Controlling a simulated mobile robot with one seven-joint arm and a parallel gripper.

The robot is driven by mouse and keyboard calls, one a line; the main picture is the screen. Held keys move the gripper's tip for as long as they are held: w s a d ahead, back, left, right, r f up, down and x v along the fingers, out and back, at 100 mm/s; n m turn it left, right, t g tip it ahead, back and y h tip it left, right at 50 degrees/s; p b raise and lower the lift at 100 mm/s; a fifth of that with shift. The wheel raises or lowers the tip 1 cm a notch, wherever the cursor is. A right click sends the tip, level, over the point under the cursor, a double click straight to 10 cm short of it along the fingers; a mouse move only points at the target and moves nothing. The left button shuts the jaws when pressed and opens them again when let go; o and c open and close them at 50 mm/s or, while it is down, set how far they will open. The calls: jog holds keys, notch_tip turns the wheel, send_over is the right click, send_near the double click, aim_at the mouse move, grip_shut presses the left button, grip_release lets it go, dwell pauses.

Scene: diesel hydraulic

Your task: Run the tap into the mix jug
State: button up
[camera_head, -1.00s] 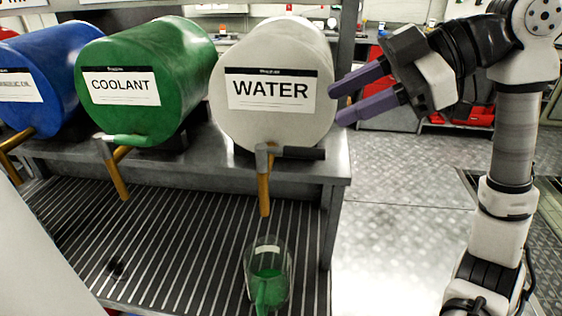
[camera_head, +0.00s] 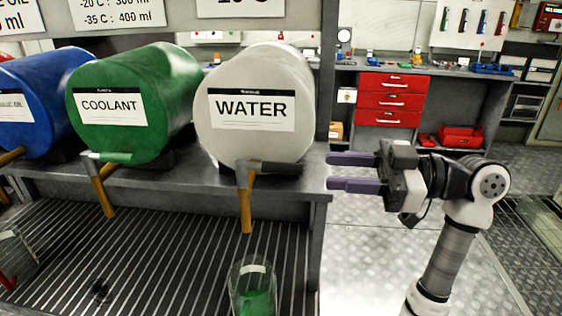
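The mix jug (camera_head: 252,290) is clear with green liquid in it. It stands on the slatted grate under the water drum's tap, cut off by the bottom edge. The white drum labelled WATER (camera_head: 255,145) lies on its side on the shelf. Its tap (camera_head: 244,195) has a brass spout pointing down and a dark grey lever (camera_head: 275,168) pointing right. No stream shows below the spout. My gripper (camera_head: 352,172) is open and empty, right of the water drum and the lever, with its purple fingers pointing left and apart from both.
A green drum labelled COOLANT (camera_head: 125,130) with a green-levered tap (camera_head: 104,180) and a blue drum (camera_head: 30,130) stand left. A second container (camera_head: 18,262) is partly visible at lower left. Red drawers (camera_head: 390,98) stand behind. Floor right of the rack is open.

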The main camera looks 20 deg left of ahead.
aim_at(266, 167)
jog(key=p+x, duration=0.2)
jog(key=x, duration=0.7)
jog(key=shift+s+a, duration=0.1)
jog(key=shift+a, duration=0.15)
jog(key=shift+c, duration=0.5)
grip_shut()
